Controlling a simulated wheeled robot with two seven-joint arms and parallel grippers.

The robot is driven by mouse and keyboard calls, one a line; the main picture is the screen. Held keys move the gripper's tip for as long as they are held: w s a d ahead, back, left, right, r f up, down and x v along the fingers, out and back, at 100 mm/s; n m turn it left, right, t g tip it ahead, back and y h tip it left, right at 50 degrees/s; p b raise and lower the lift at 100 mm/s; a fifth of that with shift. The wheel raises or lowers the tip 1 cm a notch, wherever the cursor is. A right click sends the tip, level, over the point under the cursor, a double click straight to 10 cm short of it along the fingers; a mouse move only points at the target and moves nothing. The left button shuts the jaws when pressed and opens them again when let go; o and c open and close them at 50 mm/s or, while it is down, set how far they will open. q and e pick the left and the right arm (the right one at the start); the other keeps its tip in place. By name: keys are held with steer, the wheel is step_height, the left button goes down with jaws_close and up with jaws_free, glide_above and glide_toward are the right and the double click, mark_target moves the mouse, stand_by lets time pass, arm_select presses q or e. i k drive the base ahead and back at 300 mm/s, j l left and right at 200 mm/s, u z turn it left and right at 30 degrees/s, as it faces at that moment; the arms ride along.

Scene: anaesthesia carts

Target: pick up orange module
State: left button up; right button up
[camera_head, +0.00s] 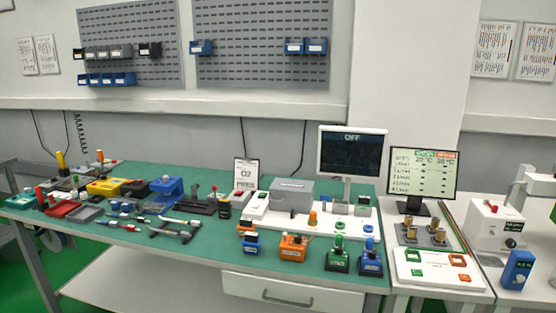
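The orange module (292,247) is a small block with a dark knob on top. It stands upright on the green tabletop (200,258) near the front edge, above the drawer. A blue block with an orange and black part above it (249,243) is to its left. A green module (337,258) and a blue module (371,262) are to its right, apart from it. Neither of my grippers shows in the head view.
A grey box (292,195) and a monitor marked OFF (352,152) stand behind the modules. Tools (175,230) and coloured fixtures crowd the left. A white panel (436,268) and a second screen (423,172) are at right. A drawer (290,293) is below.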

mark_target(245, 224)
steer(key=i+l+u, duration=0.1)
steer(key=i+l, duration=0.25)
steer(key=i, duration=0.25)
steer(key=i+l+u, duration=0.1)
steer(key=i+l, duration=0.3)
steer(key=i, duration=0.2)
